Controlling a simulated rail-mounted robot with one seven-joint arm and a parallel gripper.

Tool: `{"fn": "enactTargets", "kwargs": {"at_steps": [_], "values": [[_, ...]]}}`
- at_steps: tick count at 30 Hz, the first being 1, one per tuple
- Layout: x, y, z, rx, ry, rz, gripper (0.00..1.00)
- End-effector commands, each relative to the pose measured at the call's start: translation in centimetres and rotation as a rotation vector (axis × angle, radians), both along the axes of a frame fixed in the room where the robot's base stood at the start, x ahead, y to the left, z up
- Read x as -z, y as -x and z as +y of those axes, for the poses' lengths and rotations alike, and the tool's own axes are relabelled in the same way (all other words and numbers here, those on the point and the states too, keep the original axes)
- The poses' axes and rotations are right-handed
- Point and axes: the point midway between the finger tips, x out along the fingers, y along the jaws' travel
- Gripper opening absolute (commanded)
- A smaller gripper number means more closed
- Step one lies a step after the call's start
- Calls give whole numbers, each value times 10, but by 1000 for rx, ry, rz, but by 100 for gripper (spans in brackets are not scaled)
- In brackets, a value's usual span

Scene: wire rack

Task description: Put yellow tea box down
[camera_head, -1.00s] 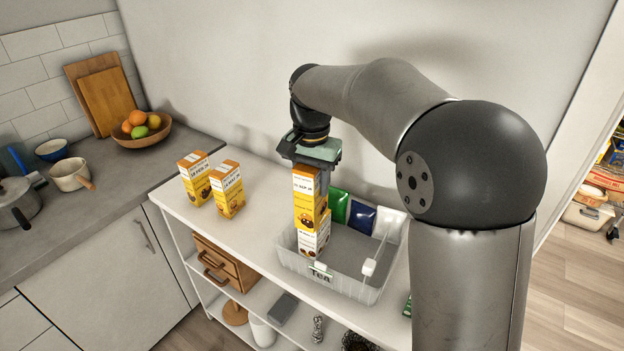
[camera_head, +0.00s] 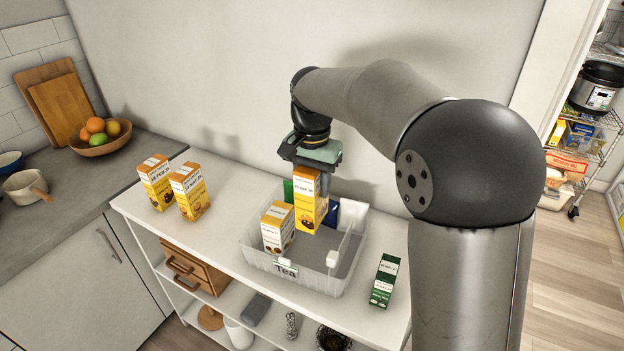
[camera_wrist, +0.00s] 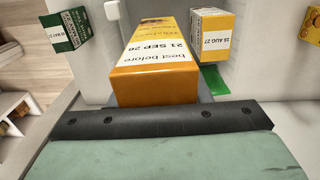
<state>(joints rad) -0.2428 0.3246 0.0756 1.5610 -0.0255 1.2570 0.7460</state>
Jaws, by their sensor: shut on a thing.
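My gripper (camera_head: 318,166) points down and is shut on the top of an upright yellow-orange tea box (camera_head: 309,208). This held box hangs over the clear bin (camera_head: 297,277) labelled "Tea"; I cannot tell whether its bottom touches the bin floor. In the wrist view the held box (camera_wrist: 157,68) reads "best before 21 SEP 26". A white-and-yellow box (camera_head: 277,230) stands in the bin to the left of the held box, and it also shows in the wrist view (camera_wrist: 211,38). Green (camera_head: 288,191) and blue (camera_head: 353,214) packets are at the bin's back, partly hidden.
The bin stands on a white shelf top (camera_head: 225,218). Two yellow boxes, one at the left (camera_head: 156,184) and one beside it (camera_head: 190,192), stand on the shelf. A green box (camera_head: 384,281) stands right of the bin. The bin floor right of the held box is bare.

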Motion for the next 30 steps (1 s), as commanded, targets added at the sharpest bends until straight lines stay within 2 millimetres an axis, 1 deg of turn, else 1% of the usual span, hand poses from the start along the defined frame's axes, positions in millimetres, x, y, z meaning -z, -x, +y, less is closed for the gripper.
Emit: {"fn": "enactTargets", "kwargs": {"at_steps": [1, 3, 24, 30], "values": [[11, 0, 0, 0, 0, 0, 19], [19, 0, 0, 0, 0, 0, 19], [103, 0, 0, 0, 1, 1, 19], [122, 0, 0, -1, 0, 0, 19]]}}
